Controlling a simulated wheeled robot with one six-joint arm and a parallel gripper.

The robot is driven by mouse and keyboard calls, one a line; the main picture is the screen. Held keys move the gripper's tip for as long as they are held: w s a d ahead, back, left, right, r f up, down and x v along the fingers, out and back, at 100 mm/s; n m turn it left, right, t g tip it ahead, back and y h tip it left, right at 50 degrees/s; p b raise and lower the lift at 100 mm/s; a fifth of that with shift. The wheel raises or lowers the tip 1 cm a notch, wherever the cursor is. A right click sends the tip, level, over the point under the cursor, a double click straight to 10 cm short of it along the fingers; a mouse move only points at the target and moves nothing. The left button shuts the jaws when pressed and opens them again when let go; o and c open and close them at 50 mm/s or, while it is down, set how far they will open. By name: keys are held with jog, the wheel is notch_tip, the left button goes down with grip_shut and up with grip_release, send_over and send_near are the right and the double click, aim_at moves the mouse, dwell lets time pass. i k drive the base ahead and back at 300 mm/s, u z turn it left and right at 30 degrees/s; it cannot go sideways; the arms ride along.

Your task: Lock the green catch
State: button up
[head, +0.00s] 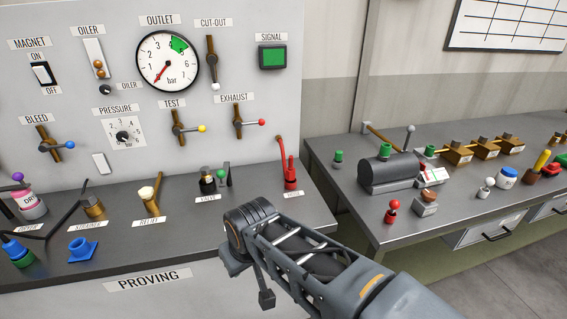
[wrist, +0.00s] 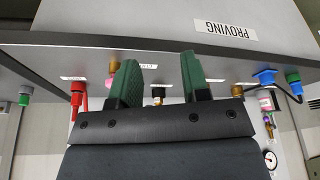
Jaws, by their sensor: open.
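A small green-topped knob (head: 221,175), which may be the green catch, stands beside a black fitting (head: 207,183) on the grey bench under the panel. Whether it is locked I cannot tell. My gripper (wrist: 158,82) shows in the wrist view with two green fingers apart and nothing held between them. A dark brass-topped fitting (wrist: 158,92) shows beyond the gap. The green knob cannot be made out there and may be behind a finger. In the head view my wrist is in front of the bench edge, and the fingertips cannot be made out.
A red lever (head: 287,165) stands right of the green knob and a cream-topped valve (head: 147,194) left of it. The upright panel (head: 85,80) with gauge and levers rises behind. A second bench (head: 370,228) at right holds a dark cylinder (head: 385,174) and several small fittings.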

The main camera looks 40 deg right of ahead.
aim_at(222, 175)
jog(key=z, duration=0.3)
jog(key=i, duration=0.5)
jog(key=z, duration=0.85)
jog(key=k, duration=0.75)
jog(key=u, duration=0.8)
jog(key=i, duration=0.55)
